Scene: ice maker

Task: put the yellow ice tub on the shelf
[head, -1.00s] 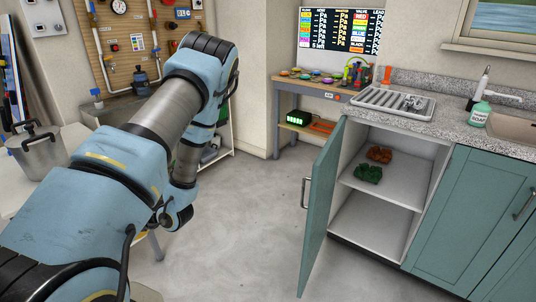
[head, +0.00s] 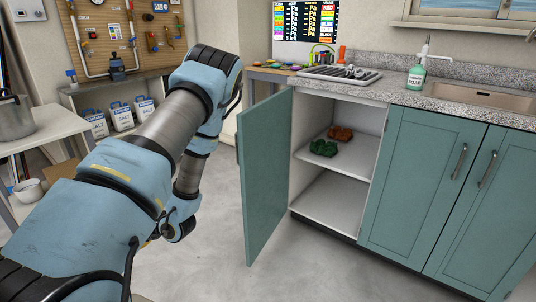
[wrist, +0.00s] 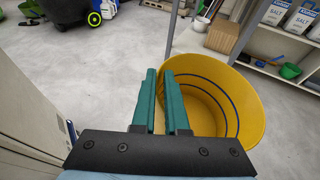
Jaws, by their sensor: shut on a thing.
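The yellow ice tub (wrist: 240,100) shows in the wrist view. My gripper (wrist: 165,75) is shut on the tub's near-left rim, with a green finger on each side of the wall. In the head view my arm hides the gripper and the tub. An open cabinet in the head view has a white inner shelf (head: 310,155) with a green item (head: 323,147) and a brown-orange item (head: 341,133) on it. Its lower level (head: 335,190) is bare.
The teal cabinet door (head: 264,175) stands open at the left of the cabinet. Salt bags (head: 121,116) stand on a shelf at the back left. A table with a metal pot (head: 14,116) is at the left edge. The floor before the cabinet is clear.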

